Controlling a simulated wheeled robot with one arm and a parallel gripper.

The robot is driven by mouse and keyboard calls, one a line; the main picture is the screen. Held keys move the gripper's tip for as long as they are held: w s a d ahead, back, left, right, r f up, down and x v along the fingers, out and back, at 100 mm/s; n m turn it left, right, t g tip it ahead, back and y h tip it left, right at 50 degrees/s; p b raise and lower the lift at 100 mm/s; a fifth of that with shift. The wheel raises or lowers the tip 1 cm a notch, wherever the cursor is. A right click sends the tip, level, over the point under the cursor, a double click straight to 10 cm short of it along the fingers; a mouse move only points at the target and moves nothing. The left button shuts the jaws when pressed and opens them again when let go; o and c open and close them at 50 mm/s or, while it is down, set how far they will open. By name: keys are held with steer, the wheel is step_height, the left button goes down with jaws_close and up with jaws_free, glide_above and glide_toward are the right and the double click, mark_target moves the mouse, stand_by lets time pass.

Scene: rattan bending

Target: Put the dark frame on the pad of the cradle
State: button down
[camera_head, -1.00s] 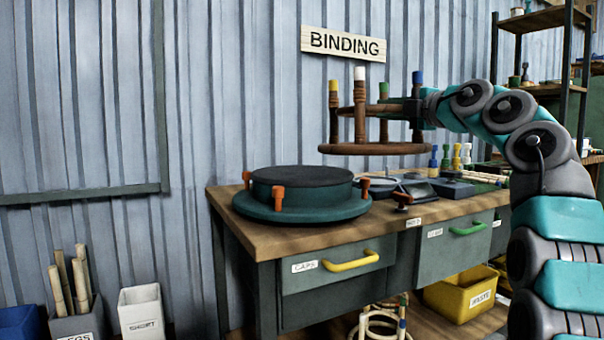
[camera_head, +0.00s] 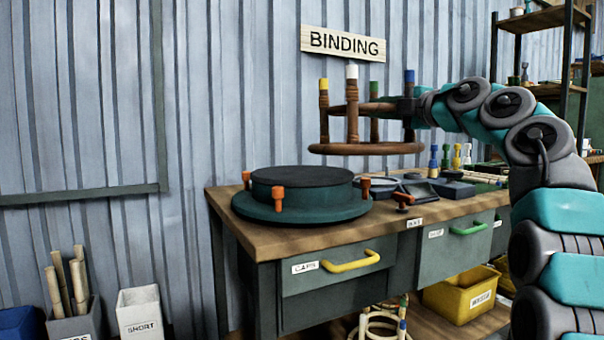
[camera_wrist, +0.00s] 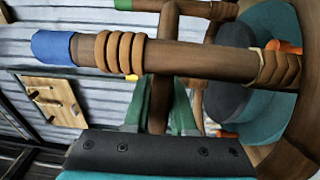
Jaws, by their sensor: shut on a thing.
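The dark frame (camera_head: 367,149) is a brown stool-like rattan piece with a round base ring and upright legs tipped yellow, white, green and blue. My gripper (camera_head: 408,112) is shut on it near the blue-tipped leg and holds it in the air, roughly level. In the wrist view the blue-tipped leg (camera_wrist: 180,55) crosses in front of the green fingers (camera_wrist: 160,105). The cradle (camera_head: 300,210) is a round teal base on the bench with orange posts and a dark round pad (camera_head: 302,175) on top. The frame hangs above and to the right of the pad, apart from it.
The wooden bench (camera_head: 300,241) also holds an orange-handled clamp (camera_head: 404,199), dark trays (camera_head: 452,189) and several coloured pegs (camera_head: 445,155) at right. A "BINDING" sign (camera_head: 343,42) hangs on the wall behind. The space above the pad is clear.

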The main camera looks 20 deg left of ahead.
steer(key=shift+s+r, duration=0.2)
steer(key=shift+s, duration=0.05)
steer(key=shift+w+a+f, duration=0.1)
steer(key=shift+a, duration=0.05)
steer(key=shift+a, duration=0.1)
steer(key=shift+s+a+n+g+y, duration=0.3)
steer(key=shift+s+a+g, duration=0.1)
steer(key=shift+s+a, duration=0.15)
steer(key=shift+s+a, duration=0.15)
steer(key=w+a+f+p, duration=0.3)
steer(key=a+p, duration=0.1)
steer(key=a, duration=0.3)
steer(key=w+a+f+n+g+p, duration=0.1)
steer(key=w+a+f+p, duration=0.2)
steer(key=a, duration=0.5)
steer(key=shift+w+a+f+y+p, duration=0.25)
steer(key=shift+w+y+p, duration=0.15)
steer(key=shift+w+p, duration=0.1)
stand_by(0.8)
